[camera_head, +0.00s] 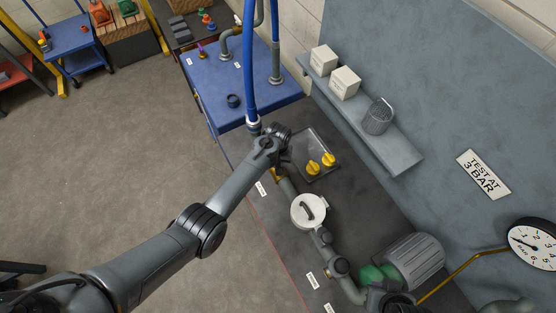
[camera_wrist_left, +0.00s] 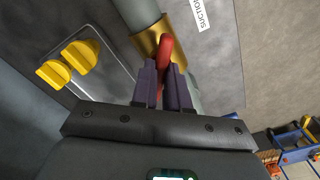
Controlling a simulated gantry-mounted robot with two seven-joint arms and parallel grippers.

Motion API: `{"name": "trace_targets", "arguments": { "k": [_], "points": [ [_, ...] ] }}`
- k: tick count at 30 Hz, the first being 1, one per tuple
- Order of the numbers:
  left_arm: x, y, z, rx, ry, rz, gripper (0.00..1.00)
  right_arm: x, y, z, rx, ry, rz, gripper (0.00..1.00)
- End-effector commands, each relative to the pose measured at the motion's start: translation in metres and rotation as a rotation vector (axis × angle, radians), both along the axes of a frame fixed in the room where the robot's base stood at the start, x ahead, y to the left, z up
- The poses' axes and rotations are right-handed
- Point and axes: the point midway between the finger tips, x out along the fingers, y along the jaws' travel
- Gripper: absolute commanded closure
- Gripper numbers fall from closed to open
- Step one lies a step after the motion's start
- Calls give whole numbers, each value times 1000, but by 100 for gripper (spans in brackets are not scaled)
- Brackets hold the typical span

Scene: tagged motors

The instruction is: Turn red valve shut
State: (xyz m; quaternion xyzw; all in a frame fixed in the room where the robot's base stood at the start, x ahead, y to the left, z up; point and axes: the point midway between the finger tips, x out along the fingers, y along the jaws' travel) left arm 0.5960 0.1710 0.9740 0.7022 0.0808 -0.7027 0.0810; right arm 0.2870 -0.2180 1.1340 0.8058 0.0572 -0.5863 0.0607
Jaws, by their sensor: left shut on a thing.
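The red valve handle (camera_wrist_left: 166,46) shows in the left wrist view, standing out from a brass valve body (camera_wrist_left: 147,40) on a grey pipe (camera_wrist_left: 137,12). My left gripper (camera_wrist_left: 163,72) has its two purple-grey fingers closed on either side of the red handle. The fingers hide the handle's lower part. In the head view the brass body (camera_head: 278,174) just shows below my left wrist, which hides the handle and the fingers. My right gripper is not visible in either view.
A white-lidded strainer (camera_head: 308,210) and a green-grey motor (camera_head: 415,260) stand further along the bench. A wall shelf (camera_head: 375,135) holds boxes and a mesh basket.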

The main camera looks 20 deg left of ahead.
Motion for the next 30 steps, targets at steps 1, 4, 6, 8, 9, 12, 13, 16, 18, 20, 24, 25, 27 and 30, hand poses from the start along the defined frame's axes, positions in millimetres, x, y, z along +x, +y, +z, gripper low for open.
{"name": "trace_targets", "arguments": {
  "k": [1, 4, 6, 8, 9, 12, 13, 16, 18, 20, 24, 25, 27, 30],
  "points": [
    [0, 1, 2, 1, 0, -45, 100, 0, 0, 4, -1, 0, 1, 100],
    [0, 1, 1, 1, 0, -141, 100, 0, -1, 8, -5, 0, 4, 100],
    [0, 1, 1, 1, 0, -206, 100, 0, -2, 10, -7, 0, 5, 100],
    [0, 1, 1, 1, -1, -263, 100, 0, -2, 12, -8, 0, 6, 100],
    [0, 1, 1, 1, -1, -301, 100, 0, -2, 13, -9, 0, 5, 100],
    [1, 1, 1, 1, -1, -397, 100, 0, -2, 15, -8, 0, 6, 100],
    [0, 1, 1, 1, -1, -425, 100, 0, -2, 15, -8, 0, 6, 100],
    [0, 1, 0, 1, -1, -519, 100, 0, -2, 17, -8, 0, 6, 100],
    [0, 1, 0, 1, -1, -581, 100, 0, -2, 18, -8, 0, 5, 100],
    [0, 1, 0, 2, -1, -631, 100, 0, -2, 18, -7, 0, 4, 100],
    [1, 1, 0, 1, -2, -737, 100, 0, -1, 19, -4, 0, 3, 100],
    [1, 1, 0, 1, -2, -756, 100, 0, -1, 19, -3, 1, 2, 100],
    [0, 1, 0, 1, -2, -799, 100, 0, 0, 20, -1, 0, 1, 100],
    [0, 1, -1, 1, -1, -848, 100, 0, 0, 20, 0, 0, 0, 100]
  ]
}}
